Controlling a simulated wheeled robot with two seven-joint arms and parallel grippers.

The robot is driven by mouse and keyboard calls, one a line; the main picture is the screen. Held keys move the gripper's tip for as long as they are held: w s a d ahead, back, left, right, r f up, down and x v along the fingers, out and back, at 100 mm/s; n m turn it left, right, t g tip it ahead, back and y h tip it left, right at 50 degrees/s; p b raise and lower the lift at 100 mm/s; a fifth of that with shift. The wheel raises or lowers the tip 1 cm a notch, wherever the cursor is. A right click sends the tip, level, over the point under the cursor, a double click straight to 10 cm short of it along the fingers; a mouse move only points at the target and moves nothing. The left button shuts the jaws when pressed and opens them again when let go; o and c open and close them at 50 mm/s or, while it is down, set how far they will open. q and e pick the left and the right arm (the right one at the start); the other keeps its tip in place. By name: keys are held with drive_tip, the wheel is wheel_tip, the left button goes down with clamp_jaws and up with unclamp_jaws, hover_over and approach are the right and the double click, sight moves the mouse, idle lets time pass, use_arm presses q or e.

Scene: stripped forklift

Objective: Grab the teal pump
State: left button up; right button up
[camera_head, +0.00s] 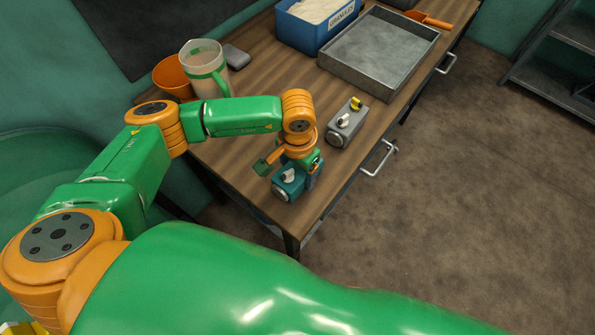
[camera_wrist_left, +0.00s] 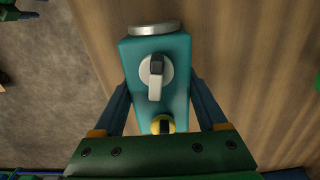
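The teal pump (camera_head: 287,184) stands near the close end of the wooden workbench. It has a grey round end, a white-grey knob and a yellow knob, and its top fills the middle of the left wrist view (camera_wrist_left: 177,95). My left gripper (camera_head: 296,172) is down at the pump. In the left wrist view, its two dark blue fingers (camera_wrist_left: 160,88) lie on either side of the pump body. The fingertips are hidden beside the pump, so I cannot tell whether they press on it.
A grey pump (camera_head: 347,122) with white and yellow knobs stands just behind, to the right. Farther back are a grey metal tray (camera_head: 335,61), a blue bin (camera_head: 292,32), a clear jug (camera_head: 207,80) and an orange bowl (camera_head: 172,75). Open floor lies to the right.

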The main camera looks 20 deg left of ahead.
use_arm(q)
clamp_jaws()
drive_tip(key=shift+w+r, duration=0.1)
drive_tip(key=shift+w, duration=0.05)
